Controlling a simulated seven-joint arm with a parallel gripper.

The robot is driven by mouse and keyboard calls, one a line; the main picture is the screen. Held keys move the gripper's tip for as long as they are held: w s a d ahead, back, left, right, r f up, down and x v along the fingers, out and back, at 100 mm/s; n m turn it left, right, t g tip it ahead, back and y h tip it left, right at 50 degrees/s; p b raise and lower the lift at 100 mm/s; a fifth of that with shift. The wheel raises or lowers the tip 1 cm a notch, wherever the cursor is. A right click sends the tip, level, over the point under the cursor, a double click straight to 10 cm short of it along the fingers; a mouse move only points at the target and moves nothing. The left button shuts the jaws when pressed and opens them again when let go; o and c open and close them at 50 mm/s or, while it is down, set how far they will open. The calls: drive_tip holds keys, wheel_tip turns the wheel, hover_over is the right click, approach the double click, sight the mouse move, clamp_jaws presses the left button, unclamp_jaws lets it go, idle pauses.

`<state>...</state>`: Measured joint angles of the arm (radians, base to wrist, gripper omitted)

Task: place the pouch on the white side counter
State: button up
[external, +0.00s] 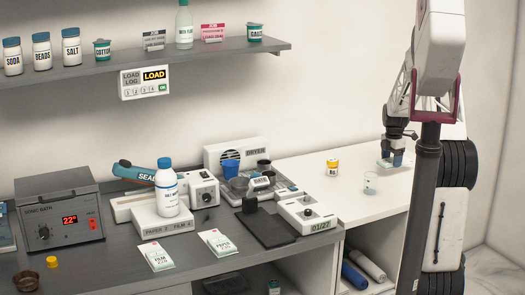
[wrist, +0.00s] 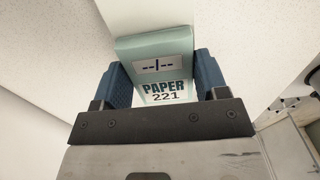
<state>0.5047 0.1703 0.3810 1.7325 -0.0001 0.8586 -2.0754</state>
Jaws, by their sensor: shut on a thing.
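A pale green and white pouch (wrist: 160,48) labelled PAPER 221 is between the two blue fingers of my gripper (wrist: 156,76) in the wrist view. The fingers are shut on its sides. In the external view my gripper (external: 398,158) is low over the right part of the white side counter (external: 312,162). The pouch shows there as a small pale shape (external: 385,163) at the fingertips, partly hidden. I cannot tell whether it touches the counter.
Two pouches (external: 218,243) (external: 156,257) lie on the grey counter (external: 110,278). The white counter's back left is clear.

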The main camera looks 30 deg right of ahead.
drive_tip(key=shift+w+d+f, duration=0.1)
drive_tip(key=shift+w+d, duration=0.35)
drive_tip(key=shift+w, duration=0.4)
drive_tip(key=shift+w+d+f, duration=0.1)
drive_tip(key=shift+w+d, duration=0.4)
drive_tip(key=shift+w, duration=0.4)
drive_tip(key=shift+w+d+f, duration=0.1)
drive_tip(key=shift+w+d, duration=0.35)
drive_tip(key=shift+w, duration=0.4)
drive_tip(key=shift+f, duration=1.75)
drive_tip(key=shift+f, duration=0.15)
drive_tip(key=o, duration=0.9)
drive_tip(key=shift+r, duration=0.2)
wheel_tip(320, 180, up, 12)
